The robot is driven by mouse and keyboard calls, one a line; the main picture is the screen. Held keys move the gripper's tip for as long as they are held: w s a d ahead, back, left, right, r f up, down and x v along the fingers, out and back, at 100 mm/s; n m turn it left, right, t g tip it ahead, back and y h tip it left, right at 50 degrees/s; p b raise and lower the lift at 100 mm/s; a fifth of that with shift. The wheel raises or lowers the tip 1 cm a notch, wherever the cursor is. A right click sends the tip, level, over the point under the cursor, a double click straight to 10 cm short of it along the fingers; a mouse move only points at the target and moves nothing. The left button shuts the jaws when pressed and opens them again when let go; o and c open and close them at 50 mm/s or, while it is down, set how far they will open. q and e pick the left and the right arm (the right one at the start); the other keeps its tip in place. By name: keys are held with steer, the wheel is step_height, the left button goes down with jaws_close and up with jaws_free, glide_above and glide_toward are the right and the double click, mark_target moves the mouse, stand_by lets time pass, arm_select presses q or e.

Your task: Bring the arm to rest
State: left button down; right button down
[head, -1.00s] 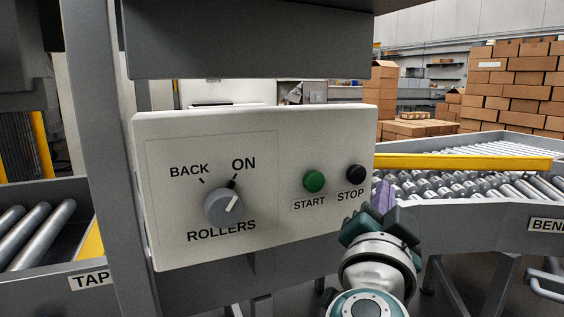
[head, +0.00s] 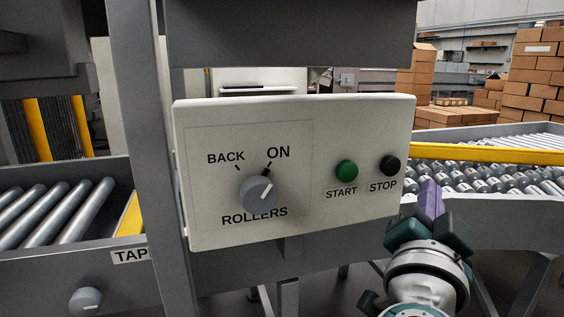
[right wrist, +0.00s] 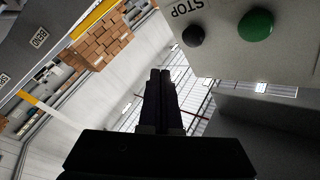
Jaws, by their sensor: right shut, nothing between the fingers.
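My right gripper (head: 430,205) is in the lower right of the head view, in front of and just below the right end of the white control panel (head: 215,125). It is shut and empty; its closed dark fingers (right wrist: 160,95) show in the right wrist view. The panel carries a grey ROLLERS knob (head: 258,194) with its pointer turned toward ON. The green START button (head: 346,170) and the black STOP button (head: 390,166) are to its right. In the right wrist view the STOP button (right wrist: 193,36) is apart from the fingers. My left gripper is not in view.
A roller conveyor (head: 500,178) with a yellow rail (head: 480,153) lies behind the right gripper. Another roller bed (head: 60,215) is at the left, beside a grey post (head: 140,90). Stacked cartons (head: 535,75) stand at the back right. A second knob (head: 86,300) is at lower left.

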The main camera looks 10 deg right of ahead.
steer(key=a+r+n+t+y+p, duration=0.5)
steer(key=a+r+n+y+p, duration=0.7)
steer(key=a+y, duration=0.25)
steer(key=s+a+r+n+g+y+p, duration=0.2)
steer(key=s+a+n+g+y+p, duration=0.2)
steer(key=s+n+g+y, duration=0.1)
steer(key=s+d+r+g+h+p, duration=0.1)
steer(key=s+d+g+h+p, duration=0.2)
steer(key=s+d+g+p, duration=0.5)
steer(key=s+d+r+g+h+p, duration=0.2)
steer(key=s+g+h+p, duration=0.15)
steer(key=s, duration=0.95)
step_height(320, 180, up, 36)
steer(key=w+p, duration=0.1)
steer(key=p, duration=3.6)
steer(key=shift+a+n, duration=0.25)
steer(key=shift+n, duration=0.05)
